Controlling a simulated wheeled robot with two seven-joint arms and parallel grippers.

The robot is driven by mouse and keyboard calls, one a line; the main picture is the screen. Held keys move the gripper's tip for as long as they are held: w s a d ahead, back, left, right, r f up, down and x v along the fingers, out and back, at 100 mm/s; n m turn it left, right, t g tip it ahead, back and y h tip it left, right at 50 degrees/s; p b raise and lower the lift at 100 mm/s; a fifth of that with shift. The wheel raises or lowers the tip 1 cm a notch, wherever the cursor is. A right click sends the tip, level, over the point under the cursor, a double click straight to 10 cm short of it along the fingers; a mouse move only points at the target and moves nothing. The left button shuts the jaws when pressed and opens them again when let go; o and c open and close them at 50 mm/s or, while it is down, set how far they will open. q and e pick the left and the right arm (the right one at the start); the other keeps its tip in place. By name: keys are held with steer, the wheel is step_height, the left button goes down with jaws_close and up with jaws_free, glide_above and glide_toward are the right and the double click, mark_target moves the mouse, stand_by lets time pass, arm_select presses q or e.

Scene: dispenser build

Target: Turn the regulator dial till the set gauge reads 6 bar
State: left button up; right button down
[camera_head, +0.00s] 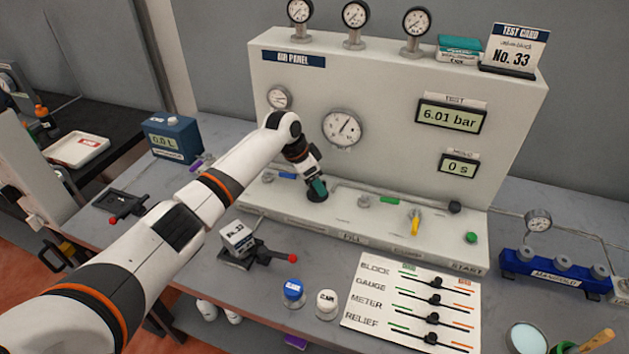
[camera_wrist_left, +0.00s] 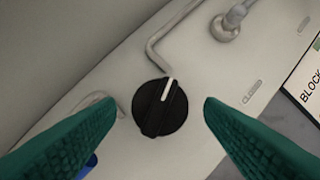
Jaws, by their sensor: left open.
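The black regulator dial (camera_wrist_left: 160,118) with a white pointer line sits on the panel's sloping ledge. In the wrist view its line points up and slightly right. My left gripper (camera_wrist_left: 163,104) is open, its green fingers on either side of the dial with gaps. In the head view the gripper (camera_head: 318,185) is over the dial (camera_head: 316,197) and partly hides it. A large round gauge (camera_head: 343,128) is on the panel face; its needle points up and right, but its numbers are too small to read. A display (camera_head: 450,117) reads 6.01 bar. My right gripper is out of view.
A second gauge (camera_head: 278,97) is partly behind my left arm. A yellow lever (camera_head: 415,222) and green button (camera_head: 471,237) are right of the dial. A pipe (camera_wrist_left: 165,50) runs close by the dial. A card with sliders (camera_head: 412,305) lies at the front.

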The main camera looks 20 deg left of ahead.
arm_select(q)
steer(key=b+v, duration=0.1)
steer(key=v, duration=1)
steer(key=shift+b, duration=0.4)
steer(key=shift+r, duration=0.15)
